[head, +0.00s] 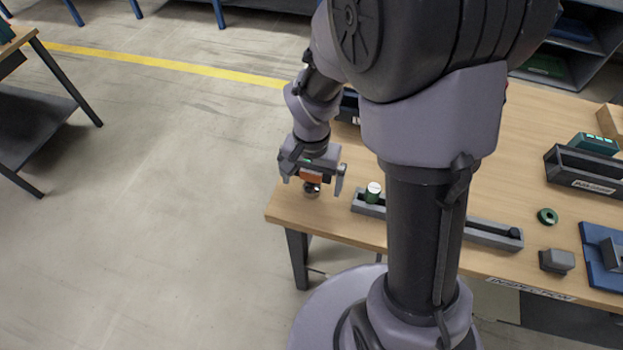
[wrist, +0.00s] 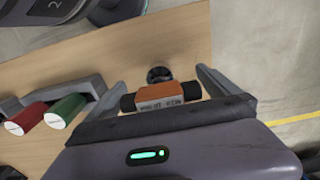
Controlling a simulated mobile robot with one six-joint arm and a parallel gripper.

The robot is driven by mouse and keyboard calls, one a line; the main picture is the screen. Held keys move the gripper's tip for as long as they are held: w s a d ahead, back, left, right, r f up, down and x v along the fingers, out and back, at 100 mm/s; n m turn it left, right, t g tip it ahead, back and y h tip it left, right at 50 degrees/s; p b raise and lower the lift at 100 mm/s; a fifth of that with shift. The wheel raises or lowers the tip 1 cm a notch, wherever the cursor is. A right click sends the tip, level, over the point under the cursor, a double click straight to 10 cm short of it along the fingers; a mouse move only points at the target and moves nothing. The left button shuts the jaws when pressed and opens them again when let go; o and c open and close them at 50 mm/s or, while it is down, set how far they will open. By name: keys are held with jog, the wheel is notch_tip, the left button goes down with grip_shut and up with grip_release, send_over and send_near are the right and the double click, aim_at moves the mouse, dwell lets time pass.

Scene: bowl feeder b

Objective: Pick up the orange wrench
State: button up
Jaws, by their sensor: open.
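My gripper (head: 312,186) is low over the near-left corner of the table, its fingers apart. In the wrist view an orange block (wrist: 168,97) with dark ends and a printed label lies between the open fingers, with small gaps at both sides. Its orange face (head: 311,175) also shows between the fingers in the head view. A dark, shiny round piece (wrist: 159,74) shows just beyond the block. I cannot tell whether the two are joined, or whether the block is the orange wrench; no wrench outline shows. The block's underside is hidden.
A grey rack (head: 482,232) along the table's front edge holds a green cylinder (head: 374,192); a red cylinder (wrist: 27,118) lies beside it in the wrist view. A green ring (head: 547,216), grey block (head: 557,260) and dark bin (head: 583,168) are farther right. My arm hides the middle.

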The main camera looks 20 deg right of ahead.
jog(key=shift+r, duration=0.1)
jog(key=c, duration=1.8)
